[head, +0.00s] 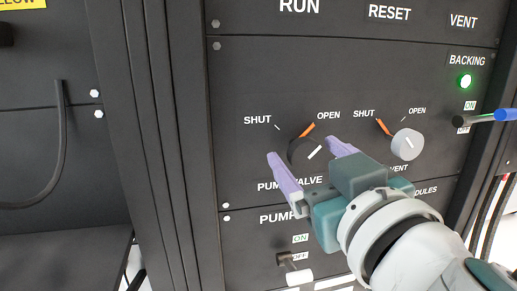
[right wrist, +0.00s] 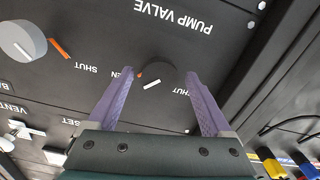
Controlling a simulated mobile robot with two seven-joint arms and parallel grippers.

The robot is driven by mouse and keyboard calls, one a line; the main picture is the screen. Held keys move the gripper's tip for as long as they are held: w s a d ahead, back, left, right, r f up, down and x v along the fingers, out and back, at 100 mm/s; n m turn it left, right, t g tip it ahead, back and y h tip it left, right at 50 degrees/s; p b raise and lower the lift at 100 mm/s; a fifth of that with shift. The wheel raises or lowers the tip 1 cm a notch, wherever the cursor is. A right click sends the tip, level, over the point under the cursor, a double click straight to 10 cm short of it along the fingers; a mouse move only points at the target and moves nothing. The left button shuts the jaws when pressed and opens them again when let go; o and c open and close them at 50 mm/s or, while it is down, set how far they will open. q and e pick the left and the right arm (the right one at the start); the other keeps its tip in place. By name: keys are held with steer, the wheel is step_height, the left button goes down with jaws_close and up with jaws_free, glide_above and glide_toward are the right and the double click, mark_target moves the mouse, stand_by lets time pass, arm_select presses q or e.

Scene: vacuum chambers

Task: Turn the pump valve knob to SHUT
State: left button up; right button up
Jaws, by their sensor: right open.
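The black pump valve knob (head: 298,150) is on the dark panel, above the partly covered PUMP VALVE label. Its white line slants up and right, toward the orange mark (head: 308,130) by OPEN; the SHUT mark is at upper left. My right gripper (head: 301,149) is open, with one purple finger on each side of the knob. In the right wrist view the picture is upside down, and the knob (right wrist: 163,74) sits between the fingertips, with small gaps seeming to show. Whether a finger touches it I cannot tell. My left gripper is not in view.
A grey knob (head: 407,145) with its own SHUT and OPEN marks is to the right. A toggle switch (head: 294,272) is below.

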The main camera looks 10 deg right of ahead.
steer(key=shift+w, duration=0.5)
jaws_close()
stand_by(0.4)
